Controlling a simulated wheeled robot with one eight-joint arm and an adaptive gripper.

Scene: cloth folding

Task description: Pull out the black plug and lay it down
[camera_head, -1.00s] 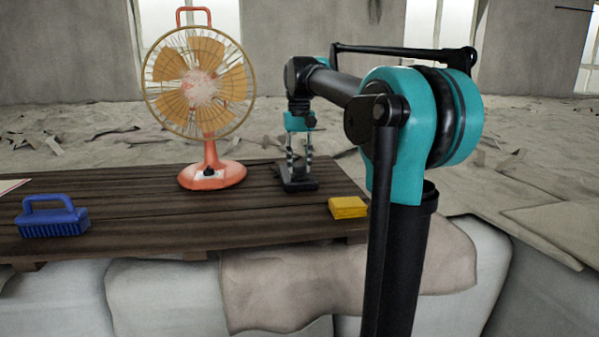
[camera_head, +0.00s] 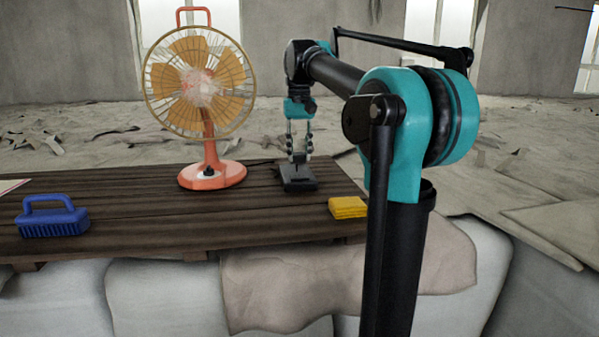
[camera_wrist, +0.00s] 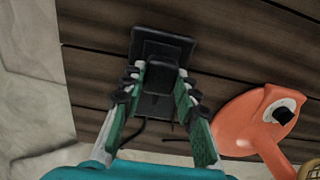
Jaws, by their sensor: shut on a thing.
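The black plug (camera_wrist: 155,78) sits between the fingers of my gripper (camera_wrist: 157,82), in the wrist view. My gripper is shut on it. Behind the plug is a flat black socket block (camera_wrist: 146,46) on the wooden table (camera_wrist: 95,75). In the head view my gripper (camera_head: 299,153) points down over the socket block (camera_head: 299,186). The fingers hide part of the plug, and I cannot tell whether its prongs are in the socket. A dark cord (camera_wrist: 137,133) shows below the plug in the wrist view.
An orange fan (camera_head: 208,172) stands left of the socket block and also shows in the wrist view (camera_wrist: 235,125). A yellow sponge-like block (camera_head: 347,207) lies at the right front, and a blue brush (camera_head: 52,221) at the left. The table's front middle is clear.

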